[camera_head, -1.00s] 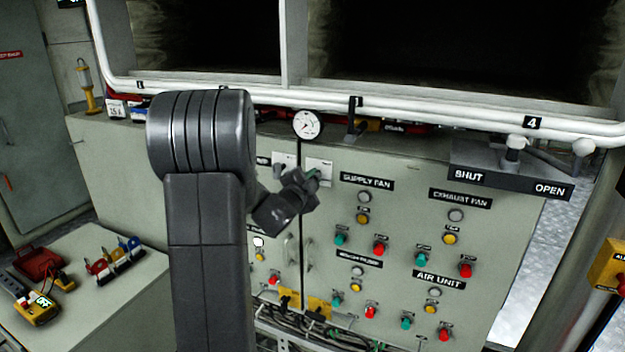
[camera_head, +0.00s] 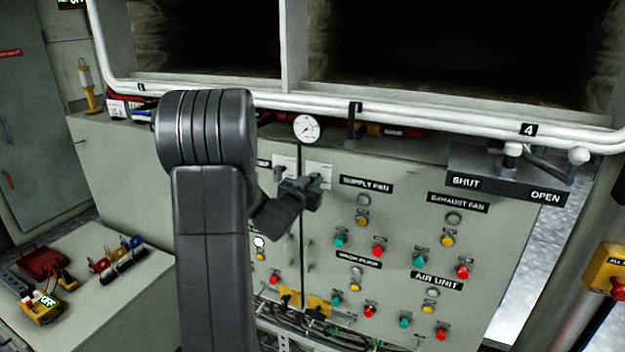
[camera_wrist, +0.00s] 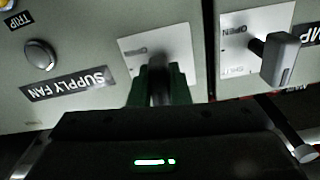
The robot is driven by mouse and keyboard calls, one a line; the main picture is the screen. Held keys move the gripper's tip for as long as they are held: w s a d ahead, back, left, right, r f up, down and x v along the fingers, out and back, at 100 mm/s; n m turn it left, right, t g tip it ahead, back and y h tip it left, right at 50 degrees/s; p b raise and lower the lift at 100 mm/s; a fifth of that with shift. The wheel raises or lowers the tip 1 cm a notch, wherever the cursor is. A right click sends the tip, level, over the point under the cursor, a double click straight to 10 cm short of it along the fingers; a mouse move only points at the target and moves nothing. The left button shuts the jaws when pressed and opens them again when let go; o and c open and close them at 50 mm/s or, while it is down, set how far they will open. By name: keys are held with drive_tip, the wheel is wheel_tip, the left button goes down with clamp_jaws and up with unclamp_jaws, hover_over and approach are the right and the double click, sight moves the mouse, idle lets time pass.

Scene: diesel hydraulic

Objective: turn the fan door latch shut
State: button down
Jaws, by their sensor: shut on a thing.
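The fan door latch (camera_wrist: 160,68) is a dark handle on a white plate beside the SUPPLY FAN label. In the wrist view, which is upside down, my gripper (camera_wrist: 161,84) has its green fingers closed on both sides of this handle. In the head view my gripper (camera_head: 316,183) is at the white plate (camera_head: 319,170) near the top of the panel and mostly hides the latch. The lettering on this plate is too blurred to read, and the fingers cover part of the handle.
A second grey latch (camera_wrist: 280,58) sits on the neighbouring door's plate, lettered OPEN. Buttons and lamps fill the panel (camera_head: 395,290) below and right. A gauge (camera_head: 306,128) and white pipes (camera_head: 450,122) lie above. A SHUT/OPEN lever (camera_head: 577,156) stands at right.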

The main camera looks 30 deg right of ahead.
drive_tip(key=shift+n, duration=1)
drive_tip(key=c, duration=1.4)
unclamp_jaws()
drive_tip(key=shift+o, duration=0.2)
drive_tip(key=shift+a, duration=0.1)
drive_tip(key=b+v, duration=0.2)
drive_tip(key=v, duration=1.1)
drive_tip(key=shift+s+a, duration=0.15)
drive_tip(key=shift+s, duration=0.1)
